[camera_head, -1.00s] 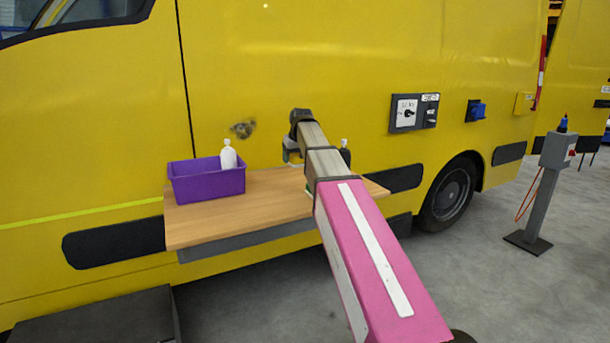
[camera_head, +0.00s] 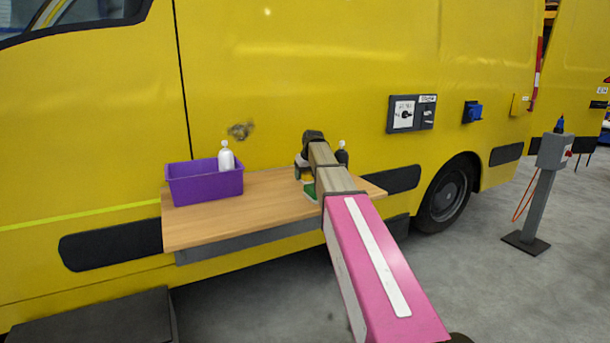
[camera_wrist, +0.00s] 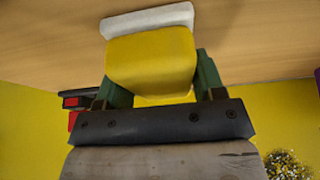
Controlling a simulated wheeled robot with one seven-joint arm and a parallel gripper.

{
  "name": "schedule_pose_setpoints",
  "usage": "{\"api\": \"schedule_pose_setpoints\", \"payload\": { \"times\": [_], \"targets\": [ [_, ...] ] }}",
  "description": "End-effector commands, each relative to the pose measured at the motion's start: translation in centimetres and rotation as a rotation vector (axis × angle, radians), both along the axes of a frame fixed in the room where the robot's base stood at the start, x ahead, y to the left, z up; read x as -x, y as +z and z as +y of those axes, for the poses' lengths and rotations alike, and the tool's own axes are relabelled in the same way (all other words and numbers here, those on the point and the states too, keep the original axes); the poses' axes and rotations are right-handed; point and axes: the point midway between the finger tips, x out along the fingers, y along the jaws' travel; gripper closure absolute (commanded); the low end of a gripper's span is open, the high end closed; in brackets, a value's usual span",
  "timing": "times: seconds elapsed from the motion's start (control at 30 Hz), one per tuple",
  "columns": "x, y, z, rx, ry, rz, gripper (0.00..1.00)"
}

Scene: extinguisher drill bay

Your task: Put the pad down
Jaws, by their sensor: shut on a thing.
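The pad (camera_wrist: 150,60) is a yellow block with a white layer at its far side, seen in the wrist view. My gripper (camera_wrist: 152,80) is shut on the pad, with a green finger on each side of it. The white layer is close to the wooden shelf (camera_head: 235,208); I cannot tell whether it touches. In the head view my gripper (camera_head: 301,172) is over the right part of the shelf, and my arm hides most of it and the pad.
A purple bin (camera_head: 208,187) with a white bottle (camera_head: 226,158) stands on the shelf's left. A dark bottle (camera_head: 342,156) with a white top is partly hidden behind my arm. The yellow van (camera_head: 300,60) has a dark stain (camera_head: 240,131). The shelf's middle is clear.

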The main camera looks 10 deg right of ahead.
Motion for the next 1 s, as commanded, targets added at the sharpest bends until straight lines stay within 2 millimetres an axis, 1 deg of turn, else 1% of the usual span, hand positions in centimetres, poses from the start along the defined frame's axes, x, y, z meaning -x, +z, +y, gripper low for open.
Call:
{"api": "schedule_pose_setpoints", "payload": {
  "times": [0.27,0.3,0.33,0.37,0.63,0.77,0.87,1.0],
  "targets": [
    [0.0,-0.2,0.0,0.0,0.0,0.0,0.65],
    [0.0,-0.2,0.0,0.0,0.0,0.0,0.27],
    [0.0,-0.2,0.0,0.0,0.0,0.0,0.18],
    [0.0,-0.2,0.0,0.0,0.0,0.0,0.12],
    [0.0,-0.2,0.0,0.0,0.0,0.0,0.12],
    [0.2,0.5,0.0,0.001,0.0,-0.001,0.12],
    [0.7,1.7,-0.2,0.0,0.0,-0.002,0.12],
    [1.6,4.1,-0.5,0.0,-0.001,-0.002,0.12]
  ]
}}
